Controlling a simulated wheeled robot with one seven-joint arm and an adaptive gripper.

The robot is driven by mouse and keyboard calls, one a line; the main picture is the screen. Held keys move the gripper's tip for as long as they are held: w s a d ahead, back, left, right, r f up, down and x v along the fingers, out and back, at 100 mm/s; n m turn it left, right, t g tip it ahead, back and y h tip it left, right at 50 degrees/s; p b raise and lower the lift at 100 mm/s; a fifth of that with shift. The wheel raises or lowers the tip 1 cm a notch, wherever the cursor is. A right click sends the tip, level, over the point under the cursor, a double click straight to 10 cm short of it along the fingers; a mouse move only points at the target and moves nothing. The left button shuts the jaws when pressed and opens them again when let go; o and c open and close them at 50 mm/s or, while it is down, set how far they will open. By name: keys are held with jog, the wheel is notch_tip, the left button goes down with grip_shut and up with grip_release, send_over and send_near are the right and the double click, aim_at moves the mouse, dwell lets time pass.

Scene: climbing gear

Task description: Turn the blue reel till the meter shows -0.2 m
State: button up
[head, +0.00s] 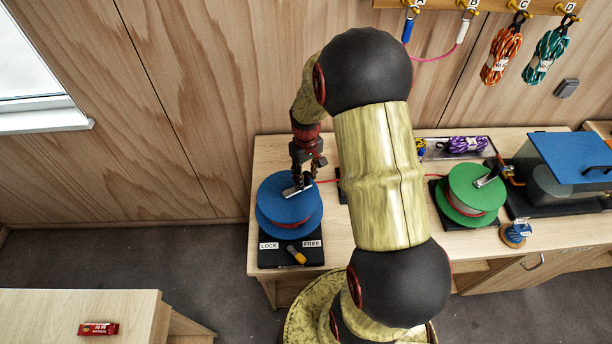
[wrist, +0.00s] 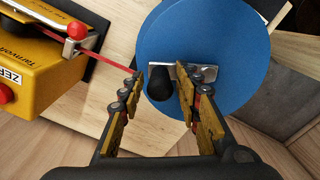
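The blue reel (head: 280,217) stands on a black base at the table's left end. It also shows in the wrist view (wrist: 225,45), with a metal crank plate (wrist: 205,73) and black knob (wrist: 160,85) on top. My gripper (head: 300,182) is over the crank. In the wrist view my gripper (wrist: 160,76) is open, its fingers on either side of the knob with gaps visible. The meter (wrist: 35,85) is a yellow box at the wrist view's left, with a ZERO label. Its reading is not visible; my arm hides most of it in the head view.
A yellow-handled lever (head: 297,255) sits between LOCK and FREE labels. A red rope (wrist: 105,60) runs between meter and reel. The green reel (head: 459,209), blue-lidded box (head: 570,152) and purple rope tray (head: 440,155) are right of my arm.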

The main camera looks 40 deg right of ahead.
grip_shut()
jog(key=shift+w, duration=0.1)
dwell(0.4)
jog(key=shift+w, duration=0.85)
jog(key=shift+o, duration=1.4)
grip_release()
notch_tip(320, 180, up, 12)
